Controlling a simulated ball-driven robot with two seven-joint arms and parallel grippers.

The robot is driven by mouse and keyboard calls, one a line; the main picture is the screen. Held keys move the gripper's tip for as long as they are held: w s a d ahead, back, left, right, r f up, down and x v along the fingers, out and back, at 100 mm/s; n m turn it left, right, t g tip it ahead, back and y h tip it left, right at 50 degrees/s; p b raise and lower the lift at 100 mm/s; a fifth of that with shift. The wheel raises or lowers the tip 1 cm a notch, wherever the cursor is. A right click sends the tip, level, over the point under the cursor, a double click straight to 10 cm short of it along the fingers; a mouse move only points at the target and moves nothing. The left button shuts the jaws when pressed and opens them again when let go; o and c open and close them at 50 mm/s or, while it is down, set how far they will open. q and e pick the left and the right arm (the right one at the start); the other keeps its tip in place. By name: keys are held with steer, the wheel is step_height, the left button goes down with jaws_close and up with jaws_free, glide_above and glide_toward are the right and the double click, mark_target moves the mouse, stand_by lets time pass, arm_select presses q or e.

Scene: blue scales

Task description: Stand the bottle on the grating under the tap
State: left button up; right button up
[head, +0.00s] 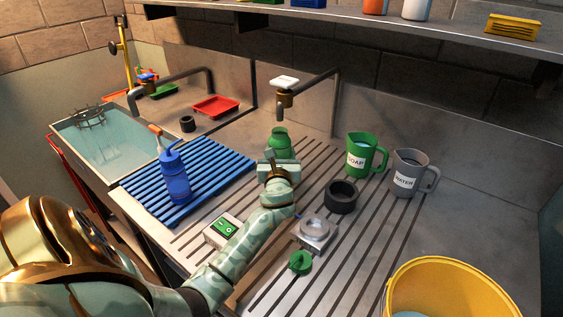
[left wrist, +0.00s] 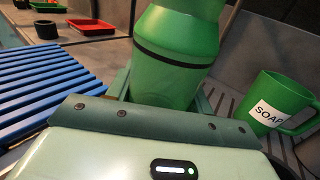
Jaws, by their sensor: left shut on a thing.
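A green bottle (head: 280,145) is upright between the jaws of my left gripper (head: 279,170), just below and beside the white-handled tap (head: 283,92). In the left wrist view the bottle (left wrist: 172,62) fills the upper middle, with a dark band around it. The gripper is shut on it. The bottle's base is hidden by the gripper, so I cannot tell whether it touches the counter. A blue slatted grating (head: 215,165) lies to the left and also shows in the left wrist view (left wrist: 45,85). My right gripper is not in view.
A blue bottle (head: 174,178) stands on the blue grating. A green SOAP jug (head: 365,157), a grey WATER jug (head: 408,174) and a dark ring (head: 341,196) stand to the right. A sink (head: 95,140) is at left, a yellow bucket (head: 455,270) at front right.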

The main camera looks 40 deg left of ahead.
arm_select(q)
steer(key=shift+w+a+f+b, duration=0.35)
steer(key=shift+f+b, duration=0.2)
steer(key=shift+f, duration=0.25)
steer(key=shift+w+a+f+b, duration=0.3)
steer(key=shift+f+b, duration=0.3)
steer(key=shift+f, duration=0.2)
steer(key=shift+w+a+f+b, duration=0.3)
steer(key=shift+f+b, duration=0.25)
steer(key=shift+f, duration=0.25)
steer(key=o, duration=1)
steer(key=shift+d, duration=0.1)
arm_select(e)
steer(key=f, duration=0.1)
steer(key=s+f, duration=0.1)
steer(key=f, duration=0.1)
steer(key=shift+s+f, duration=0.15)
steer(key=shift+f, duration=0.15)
arm_select(q)
steer(key=shift+o, duration=0.2)
steer(key=shift+r, duration=0.1)
steer(key=shift+s+d+r+p, duration=0.35)
steer(key=shift+r+p, duration=0.25)
steer(key=shift+p, duration=0.05)
steer(key=p+v, duration=0.2)
steer(key=v, duration=0.9)
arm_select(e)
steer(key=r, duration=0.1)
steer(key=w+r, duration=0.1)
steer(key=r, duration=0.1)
